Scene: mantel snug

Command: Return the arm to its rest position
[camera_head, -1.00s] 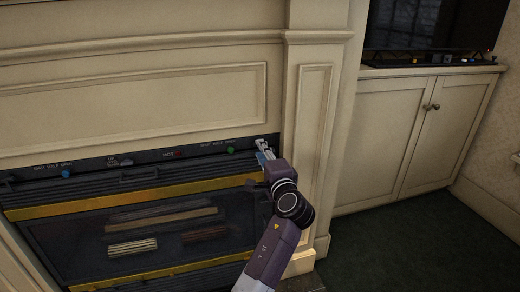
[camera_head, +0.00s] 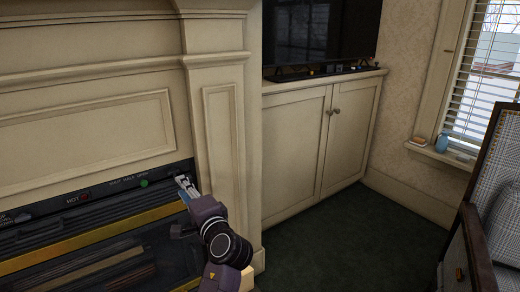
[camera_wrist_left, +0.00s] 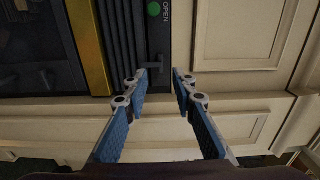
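My left gripper (camera_head: 184,186) is at the right end of the fireplace control strip (camera_head: 99,192), beside the green button (camera_head: 144,183). In the left wrist view, the left gripper's (camera_wrist_left: 159,74) two blue-padded fingers stand apart with nothing between them. The green button (camera_wrist_left: 154,9), marked OPEN, lies ahead of them near the top edge, and a dark lever (camera_wrist_left: 147,78) shows beside the left fingertip. Whether the fingertip touches the lever is unclear. My right gripper is not in view.
The cream fireplace surround (camera_head: 218,140) stands close by the arm. A cabinet (camera_head: 300,150) with a television (camera_head: 320,35) is to its right. A plaid armchair (camera_head: 500,180) is at the right edge. Dark green carpet (camera_head: 350,240) between them is clear.

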